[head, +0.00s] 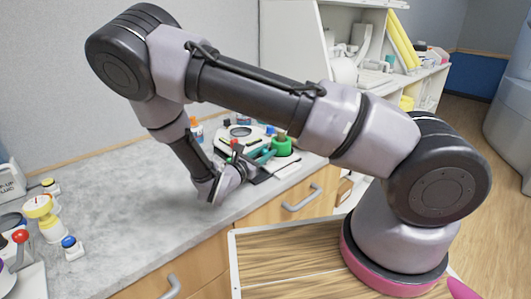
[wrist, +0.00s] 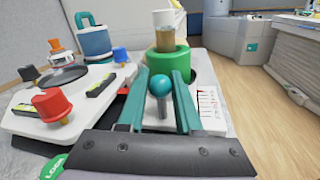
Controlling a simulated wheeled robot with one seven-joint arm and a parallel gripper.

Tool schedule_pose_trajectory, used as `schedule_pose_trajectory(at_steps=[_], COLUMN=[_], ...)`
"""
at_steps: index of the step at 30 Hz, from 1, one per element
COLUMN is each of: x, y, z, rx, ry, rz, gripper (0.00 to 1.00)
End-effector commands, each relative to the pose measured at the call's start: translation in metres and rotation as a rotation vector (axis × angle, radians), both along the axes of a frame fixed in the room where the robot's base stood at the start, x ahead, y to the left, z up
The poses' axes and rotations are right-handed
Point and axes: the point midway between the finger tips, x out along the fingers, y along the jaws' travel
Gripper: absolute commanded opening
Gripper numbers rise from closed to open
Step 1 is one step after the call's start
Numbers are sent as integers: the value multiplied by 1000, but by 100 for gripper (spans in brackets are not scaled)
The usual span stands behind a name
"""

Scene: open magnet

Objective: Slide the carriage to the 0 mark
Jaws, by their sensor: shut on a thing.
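My gripper (wrist: 161,78) has two teal fingers closed on a teal ball knob (wrist: 160,85) on a short grey post. Just behind the fingertips is a green round holder (wrist: 172,62) with an amber-filled vial (wrist: 164,32) standing upright in it. I take the knob and holder to be the carriage, but their join is hidden. A white scale card with red marks (wrist: 209,105) lies right of the fingers; its numbers are too small to read. In the head view my gripper (head: 238,160) is at the bench edge, with the green holder (head: 282,146) just beyond it.
Left of my fingers, a white device (wrist: 60,130) carries a red knob (wrist: 51,103), a blue knob (wrist: 120,54) and a dark disc. A blue container (wrist: 95,42) stands behind.

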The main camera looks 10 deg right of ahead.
Motion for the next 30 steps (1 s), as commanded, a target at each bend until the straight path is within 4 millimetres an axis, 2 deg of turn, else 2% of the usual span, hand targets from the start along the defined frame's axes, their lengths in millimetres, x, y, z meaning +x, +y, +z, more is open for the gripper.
schedule_pose_trajectory(at_steps=[9, 17, 24, 25, 26, 27, 30], x=[-1, -16, -16, -16, -16, -16, -16], y=[1, 26, 26, 26, 26, 25, 25], z=[0, 0, 0, 0, 0, 0, 0], rx=[0, 2, 0, 0, 0, 0, 0], ry=[0, 0, 0, 0, 0, 0, 0], rz=[1, 4, 0, 0, 0, 0, 0], gripper=[0, 0, 0, 41, 53, 62, 62])
